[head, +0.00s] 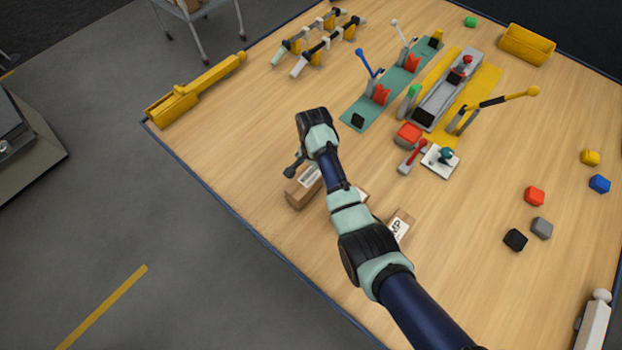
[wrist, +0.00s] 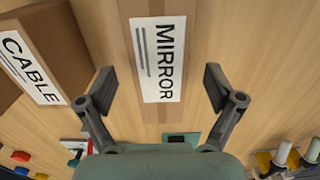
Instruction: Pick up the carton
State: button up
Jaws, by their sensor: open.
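A brown carton with a white label reading MIRROR (wrist: 135,60) lies between my gripper's fingers in the wrist view. My gripper (wrist: 160,88) is open, with a finger on each side of this carton and a visible gap on both sides. In the head view my gripper (head: 293,168) is over the upper left end of a labelled carton (head: 300,195), partly hiding it. I cannot tell the height between them. A second carton labelled CABLE (wrist: 62,45) stands to the left in the wrist view.
Another carton (head: 402,223) sits right of my arm, and one more is mostly hidden behind it. Levers and a joystick box (head: 440,160) stand beyond. Several coloured blocks, one red (head: 534,196), lie at right. A yellow bin (head: 526,44) is at the back. The table's left edge is near.

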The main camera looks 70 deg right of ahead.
aim_at(313, 173)
notch_tip(313, 173, down, 3)
jog(key=shift+a, duration=0.15)
jog(key=shift+c, duration=0.2)
jog(key=shift+r, duration=0.1)
jog(key=c, duration=1.5)
jog(key=shift+r, duration=0.1)
notch_tip(313, 173, up, 20)
jog(key=p, duration=0.8)
jog(key=shift+p, duration=0.3)
